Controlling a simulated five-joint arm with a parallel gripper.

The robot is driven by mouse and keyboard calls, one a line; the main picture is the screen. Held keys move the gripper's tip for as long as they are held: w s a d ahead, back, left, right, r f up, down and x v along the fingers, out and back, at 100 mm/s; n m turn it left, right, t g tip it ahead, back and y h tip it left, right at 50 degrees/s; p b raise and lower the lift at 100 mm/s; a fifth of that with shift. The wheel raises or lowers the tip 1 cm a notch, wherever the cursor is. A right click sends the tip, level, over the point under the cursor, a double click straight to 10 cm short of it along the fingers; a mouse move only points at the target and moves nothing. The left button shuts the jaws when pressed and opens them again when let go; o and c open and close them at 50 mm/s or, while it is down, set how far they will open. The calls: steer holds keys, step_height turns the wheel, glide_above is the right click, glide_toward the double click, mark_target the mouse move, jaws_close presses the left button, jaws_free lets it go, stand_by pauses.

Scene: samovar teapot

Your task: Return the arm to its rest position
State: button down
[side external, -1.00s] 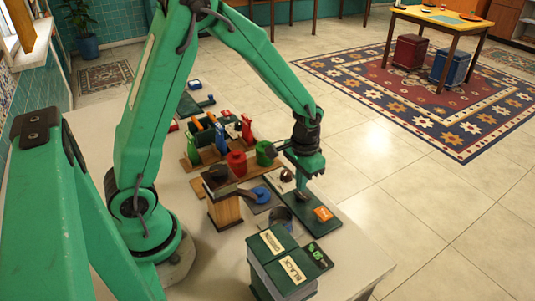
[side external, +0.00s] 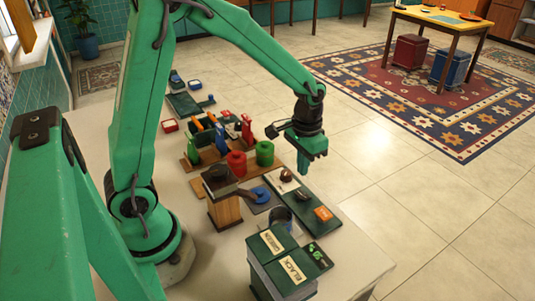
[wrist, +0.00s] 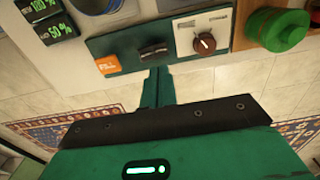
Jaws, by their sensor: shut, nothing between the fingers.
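My green arm reaches over the right edge of the white table (side external: 200,262) in the side view. My gripper (side external: 303,172) hangs in the air, fingers pointing down, above and beyond the green panel (side external: 312,224). It is shut and empty. In the wrist view the closed green fingers (wrist: 157,88) show below the panel (wrist: 122,45), which carries a dark slider or lever (wrist: 153,50), a brown knob (wrist: 204,43) and an orange tag (wrist: 109,65). The fingers appear apart from these parts.
Red (side external: 237,163) and green (side external: 265,153) cylinders stand on the table near the gripper. Two labelled dark boxes (side external: 283,262) stand at the front, and a wooden block with a dark top (side external: 223,209) is mid-table. Open floor (side external: 420,215) lies to the right.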

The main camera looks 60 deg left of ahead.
steer(key=shift+r, duration=0.25)
steer(key=s+a+r+t, duration=0.1)
steer(key=s+r+t, duration=0.4)
steer(key=s+r, duration=1)
steer(key=shift+s+a+t, duration=0.2)
steer(key=shift+s+t, duration=0.1)
steer(key=shift+s, duration=0.4)
